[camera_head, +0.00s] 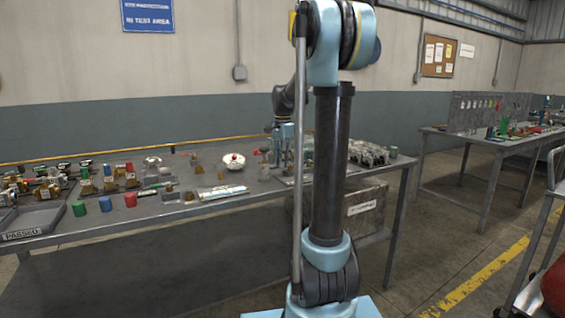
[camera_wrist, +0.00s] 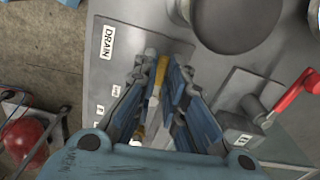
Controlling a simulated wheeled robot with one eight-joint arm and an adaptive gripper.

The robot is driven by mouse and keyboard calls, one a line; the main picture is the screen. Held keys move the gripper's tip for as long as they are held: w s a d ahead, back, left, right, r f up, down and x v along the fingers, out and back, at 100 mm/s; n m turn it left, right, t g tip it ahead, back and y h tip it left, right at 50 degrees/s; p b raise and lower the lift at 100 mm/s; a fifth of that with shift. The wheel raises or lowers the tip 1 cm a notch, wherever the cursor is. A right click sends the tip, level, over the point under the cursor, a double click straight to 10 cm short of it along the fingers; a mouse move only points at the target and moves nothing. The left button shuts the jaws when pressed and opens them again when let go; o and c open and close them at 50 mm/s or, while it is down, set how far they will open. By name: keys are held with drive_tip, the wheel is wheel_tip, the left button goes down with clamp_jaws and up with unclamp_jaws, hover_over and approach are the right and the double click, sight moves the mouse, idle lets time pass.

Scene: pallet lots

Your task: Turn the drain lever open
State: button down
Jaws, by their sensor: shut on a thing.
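The drain lever (camera_wrist: 162,71) shows in the wrist view as a yellow handle with silver metal below it, beside the white DRAIN label (camera_wrist: 107,42) on a grey plate (camera_wrist: 128,72). My gripper (camera_wrist: 161,66) has its two fingers on either side of the lever, closed on it. The fingers hide part of the lever and its valve body. In the head view my gripper (camera_head: 284,148) is low over the far right part of the workbench, and the lever cannot be made out there.
A red-handled valve (camera_wrist: 296,96) stands right of my gripper in the wrist view, and a large grey round part (camera_wrist: 235,20) is above. The workbench (camera_head: 110,220) holds several valves, coloured caps and a tray marked PASSED (camera_head: 28,232). A second table (camera_head: 490,143) stands right.

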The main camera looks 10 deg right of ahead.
sight(296, 178)
drive_tip(key=n, duration=0.1)
drive_tip(key=s+n, duration=0.1)
drive_tip(key=n, duration=0.1)
drive_tip(key=d+n, duration=0.1)
drive_tip(key=n, duration=0.1)
drive_tip(key=shift+s+r, duration=0.1)
drive_tip(key=shift+s, duration=0.05)
drive_tip(key=n, duration=0.2)
drive_tip(key=d+n, duration=0.1)
drive_tip(key=s+n, duration=0.1)
drive_tip(key=n, duration=0.1)
drive_tip(key=shift+d+n, duration=0.3)
drive_tip(key=n, duration=0.1)
drive_tip(key=d+n, duration=0.1)
drive_tip(key=n, duration=0.1)
drive_tip(key=shift+d, duration=0.1)
drive_tip(key=shift+w+d+n, duration=0.1)
drive_tip(key=shift+d+n, duration=0.2)
drive_tip(key=shift+n, duration=0.6)
drive_tip(key=shift+d+n, duration=0.25)
drive_tip(key=shift+n, duration=0.65)
drive_tip(key=c, duration=1.7)
unclamp_jaws()
drive_tip(key=shift+o, duration=0.2)
